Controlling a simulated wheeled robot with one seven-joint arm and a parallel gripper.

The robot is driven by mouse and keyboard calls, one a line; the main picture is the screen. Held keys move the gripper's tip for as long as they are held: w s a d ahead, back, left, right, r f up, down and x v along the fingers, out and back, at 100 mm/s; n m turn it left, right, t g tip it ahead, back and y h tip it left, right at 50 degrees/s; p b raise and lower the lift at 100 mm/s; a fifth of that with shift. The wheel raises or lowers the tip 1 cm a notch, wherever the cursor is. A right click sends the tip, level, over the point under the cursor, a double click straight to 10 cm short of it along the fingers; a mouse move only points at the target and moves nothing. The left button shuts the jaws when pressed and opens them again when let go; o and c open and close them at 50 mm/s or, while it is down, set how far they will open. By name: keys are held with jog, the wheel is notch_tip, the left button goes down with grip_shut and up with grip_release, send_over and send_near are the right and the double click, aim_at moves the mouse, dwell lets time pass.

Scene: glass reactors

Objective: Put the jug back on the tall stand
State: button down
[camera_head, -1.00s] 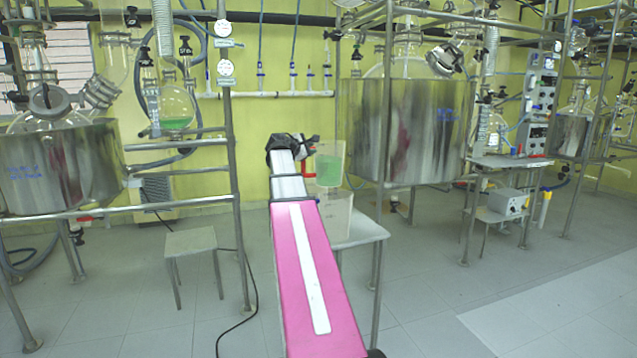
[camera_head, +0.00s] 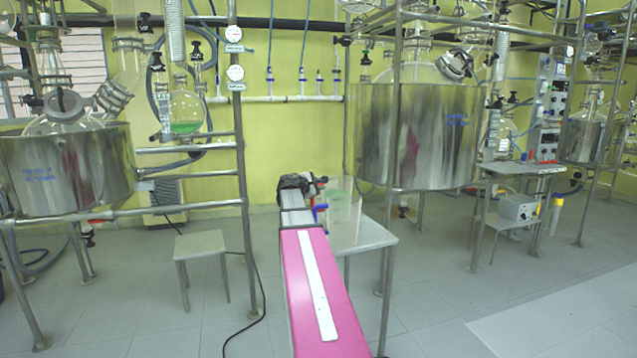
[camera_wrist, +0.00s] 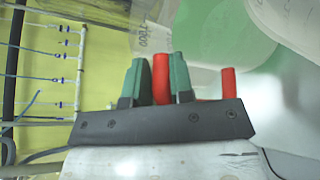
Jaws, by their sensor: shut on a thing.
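My gripper (camera_head: 318,183) is shut on the red handle (camera_wrist: 160,78) of the jug; its green fingers (camera_wrist: 160,65) stand either side of the handle in the wrist view. The jug is clear plastic with green liquid (camera_head: 342,207), and its body (camera_wrist: 195,35) fills the wrist view's top right. It is over the top of the tall stand (camera_head: 377,236), a grey-topped table. A second clear vessel (camera_head: 347,236) overlaps it in the head view, with a blue handle (camera_head: 320,213) beside them. I cannot tell whether the held jug touches the stand.
A low stool (camera_head: 200,244) stands on the floor to the left. A large steel vessel (camera_head: 415,135) in a metal frame is close on the right, with a frame post near the stand. Another steel vessel (camera_head: 65,170) is at the left. The stand's right part is bare.

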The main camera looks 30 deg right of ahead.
aim_at(324, 193)
jog(key=shift+f, duration=1.75)
jog(key=c, duration=1)
grip_release()
jog(key=shift+f, duration=0.1)
jog(key=v, duration=1.2)
jog(key=s+a+f+m+g+y, duration=0.1)
jog(key=s+a+f+m+y, duration=0.1)
jog(key=a+f, duration=0.35)
jog(key=s+a+f+m+y, duration=0.1)
jog(key=s+a+f+y, duration=0.15)
jog(key=f, duration=0.65)
jog(key=s+a+f+m+g+y, duration=0.1)
jog(key=s+a+f+m+y, duration=0.1)
jog(key=s+a+f, duration=0.3)
jog(key=s+a+f+m+g+y, duration=0.2)
jog(key=s+a+f+m+y, duration=0.1)
jog(key=a+f, duration=0.6)
jog(key=s+a+f+m+g+y, duration=0.1)
jog(key=s+a+f+m+y, duration=0.1)
jog(key=s+a+f+y, duration=0.3)
jog(key=shift+s+a+f+m, duration=0.15)
jog(key=shift+s+a+f, duration=0.2)
jog(key=shift+a, duration=0.25)
jog(key=shift+s+a+f+m, duration=0.1)
jog(key=shift+s+a+f, duration=0.2)
jog(key=shift+s+a, duration=0.3)
jog(key=shift+s+a+f+m, duration=0.15)
jog(key=shift+s+a+f, duration=0.15)
jog(key=shift+a, duration=0.35)
